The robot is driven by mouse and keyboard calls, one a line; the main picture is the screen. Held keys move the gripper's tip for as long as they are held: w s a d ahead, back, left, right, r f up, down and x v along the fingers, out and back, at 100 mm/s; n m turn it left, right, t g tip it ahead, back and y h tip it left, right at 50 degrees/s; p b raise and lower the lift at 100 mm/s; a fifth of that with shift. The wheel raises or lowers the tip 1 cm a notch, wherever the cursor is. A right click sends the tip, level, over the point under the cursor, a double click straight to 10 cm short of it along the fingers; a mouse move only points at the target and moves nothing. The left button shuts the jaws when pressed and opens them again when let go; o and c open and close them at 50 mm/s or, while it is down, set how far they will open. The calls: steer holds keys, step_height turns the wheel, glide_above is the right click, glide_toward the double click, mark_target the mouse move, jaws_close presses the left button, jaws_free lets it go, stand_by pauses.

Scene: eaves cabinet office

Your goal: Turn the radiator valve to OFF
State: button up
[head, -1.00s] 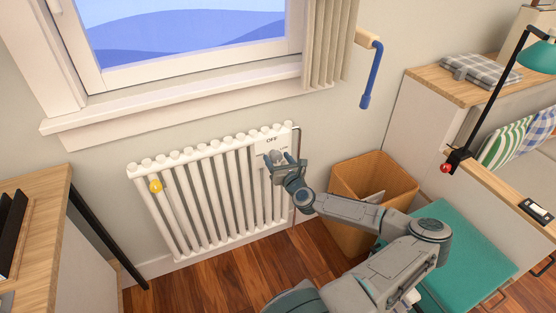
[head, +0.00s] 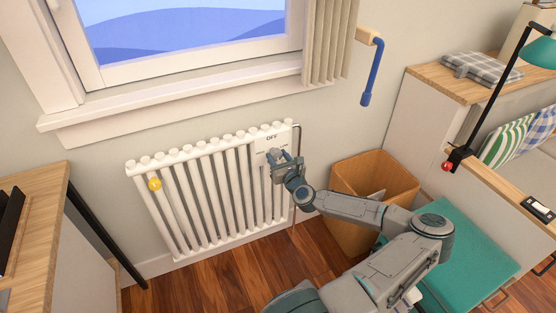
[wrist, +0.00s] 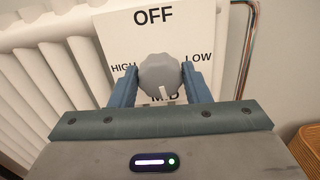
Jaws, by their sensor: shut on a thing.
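The radiator valve is a grey round knob (wrist: 160,72) in front of a white dial plate (wrist: 190,30). The plate reads OFF at the top, HIGH at left, LOW at right and MID at the bottom, partly covered. The knob's white mark points down at MID, slightly toward the right. My gripper (wrist: 159,80) is shut on the knob, with one blue-grey finger on each side. In the head view my gripper (head: 279,161) is at the radiator's upper right, just under the OFF label, and hides part of the plate.
The white radiator (head: 205,190) stands against the wall below the window sill (head: 190,97). A yellow round thing (head: 155,184) is on its left side. A wooden bin (head: 345,222) stands close to the right, behind my arm. A thin pipe (head: 299,140) runs down beside the radiator.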

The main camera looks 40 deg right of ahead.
steer(key=n+b, duration=0.2)
steer(key=n, duration=0.2)
steer(key=shift+f+b, duration=0.1)
steer(key=shift+b, duration=0.25)
steer(key=n+b, duration=0.1)
steer(key=n, duration=0.3)
steer(key=shift+a, duration=0.1)
steer(key=n+b, duration=0.1)
steer(key=n, duration=0.3)
steer(key=shift+n+b, duration=0.3)
steer(key=shift+b, duration=0.1)
steer(key=n+b, duration=0.1)
steer(key=n, duration=0.3)
steer(key=shift+n, duration=0.3)
steer(key=n+b, duration=0.1)
steer(key=n, duration=0.3)
steer(key=shift+f+n, duration=0.1)
steer(key=shift+n, duration=0.2)
steer(key=n+b, duration=0.2)
steer(key=n, duration=0.2)
steer(key=shift+f, duration=0.1)
steer(key=n+b, duration=0.3)
steer(key=n, duration=0.1)
steer(key=shift+f+n, duration=0.1)
steer(key=shift+n, duration=0.3)
steer(key=shift+n+b, duration=1.4)
steer(key=shift+n, duration=0.4)
